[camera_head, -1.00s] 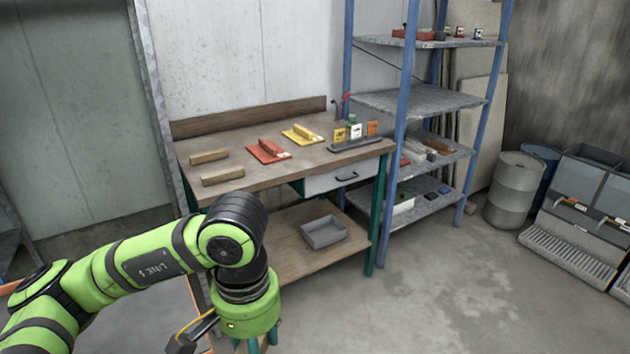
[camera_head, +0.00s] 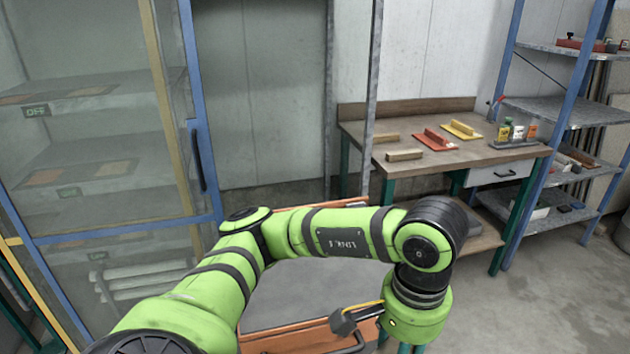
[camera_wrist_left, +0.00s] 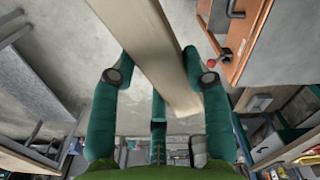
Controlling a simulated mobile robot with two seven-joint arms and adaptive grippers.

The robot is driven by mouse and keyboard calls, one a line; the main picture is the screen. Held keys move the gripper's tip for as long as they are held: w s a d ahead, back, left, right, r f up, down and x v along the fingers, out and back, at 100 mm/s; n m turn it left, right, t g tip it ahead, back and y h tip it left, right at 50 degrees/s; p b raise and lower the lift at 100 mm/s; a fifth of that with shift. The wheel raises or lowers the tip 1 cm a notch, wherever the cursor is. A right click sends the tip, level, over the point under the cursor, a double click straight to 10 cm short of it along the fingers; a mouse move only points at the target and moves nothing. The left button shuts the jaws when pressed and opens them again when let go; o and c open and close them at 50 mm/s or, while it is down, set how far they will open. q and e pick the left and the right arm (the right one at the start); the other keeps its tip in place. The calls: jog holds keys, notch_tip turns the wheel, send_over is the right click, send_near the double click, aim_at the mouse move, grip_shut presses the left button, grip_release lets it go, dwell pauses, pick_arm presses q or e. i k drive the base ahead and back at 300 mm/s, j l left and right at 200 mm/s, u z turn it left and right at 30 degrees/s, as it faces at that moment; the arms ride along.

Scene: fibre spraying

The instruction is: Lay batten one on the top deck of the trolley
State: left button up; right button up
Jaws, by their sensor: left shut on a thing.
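My left gripper (camera_wrist_left: 160,75) is shut on a long pale wooden batten (camera_wrist_left: 150,45), which runs between its teal fingers in the left wrist view. In the head view this gripper is mostly cut off at the bottom edge and its batten is hidden. The orange trolley (camera_head: 285,341) is at the bottom centre, partly hidden behind my left arm. Its grey top deck (camera_head: 315,283) shows bare in the visible part. An orange part with a grey surface (camera_wrist_left: 247,45) is right of the batten in the wrist view. My right gripper is out of view.
Two short wooden blocks (camera_head: 405,155), red and yellow floats and small bottles are on the workbench (camera_head: 450,160). A blue-framed glass cabinet (camera_head: 100,150) stands at left. A blue-post shelf rack (camera_head: 560,107) stands at right. A grey upright post (camera_head: 372,90) stands near the bench.

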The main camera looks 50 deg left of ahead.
aim_at(314, 272)
jog(key=k+j+z, duration=0.35)
jog(key=k+j, duration=0.25)
jog(key=k+j+z, duration=0.35)
jog(key=k+j, duration=0.3)
jog(key=j+z, duration=0.25)
jog(key=j, duration=0.45)
jog(key=j+z, duration=0.25)
jog(key=j, duration=0.45)
jog(key=k+j+z, duration=0.2)
jog(key=j, duration=0.45)
jog(key=i+j+z, duration=0.15)
jog(key=j, duration=0.25)
jog(key=i+j+z, duration=0.15)
jog(key=j, duration=0.3)
jog(key=k, duration=0.1)
